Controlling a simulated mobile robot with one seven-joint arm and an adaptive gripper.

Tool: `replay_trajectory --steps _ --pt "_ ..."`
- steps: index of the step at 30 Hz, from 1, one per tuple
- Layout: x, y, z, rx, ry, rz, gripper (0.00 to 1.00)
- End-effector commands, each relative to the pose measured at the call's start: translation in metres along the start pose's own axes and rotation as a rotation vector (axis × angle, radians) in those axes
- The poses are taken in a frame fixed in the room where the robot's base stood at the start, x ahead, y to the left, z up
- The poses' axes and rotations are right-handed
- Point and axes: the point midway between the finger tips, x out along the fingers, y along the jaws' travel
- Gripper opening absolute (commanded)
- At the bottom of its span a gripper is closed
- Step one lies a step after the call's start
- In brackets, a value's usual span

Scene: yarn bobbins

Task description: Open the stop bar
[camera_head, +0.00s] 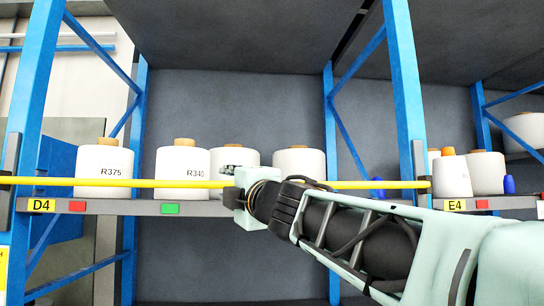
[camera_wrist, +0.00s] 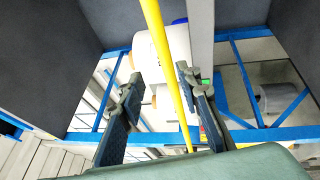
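The stop bar is a long yellow rod (camera_head: 150,183) running level across the front of shelf D4, from the left blue post to the right one. My gripper (camera_head: 232,180) is at the middle of the bar, and my arm hides part of it. In the wrist view the yellow bar (camera_wrist: 165,58) runs between the two spread fingers of my gripper (camera_wrist: 158,75), nearer the right finger. The fingers look open, with a gap on both sides of the bar; I cannot tell how deep it sits between them.
White bobbins, R375 (camera_head: 103,172), R340 (camera_head: 182,168) and others, stand behind the bar on the grey shelf (camera_head: 125,207). Blue posts (camera_head: 407,75) flank the bay. Shelf E4 (camera_head: 500,203) on the right holds more bobbins. Space below the shelf is clear.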

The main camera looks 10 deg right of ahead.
Motion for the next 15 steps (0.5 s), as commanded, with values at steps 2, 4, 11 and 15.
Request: replay_trajectory --steps 2,4,11,15 --pt "-0.01 0.009 -0.002 -0.002 0.002 0.014 0.32" --pt "-0.015 0.009 -0.002 -0.002 0.002 0.014 0.32" --pt "-0.031 0.009 -0.002 -0.003 0.003 0.014 0.32" --pt "-0.04 0.009 -0.002 -0.003 0.003 0.015 0.32"
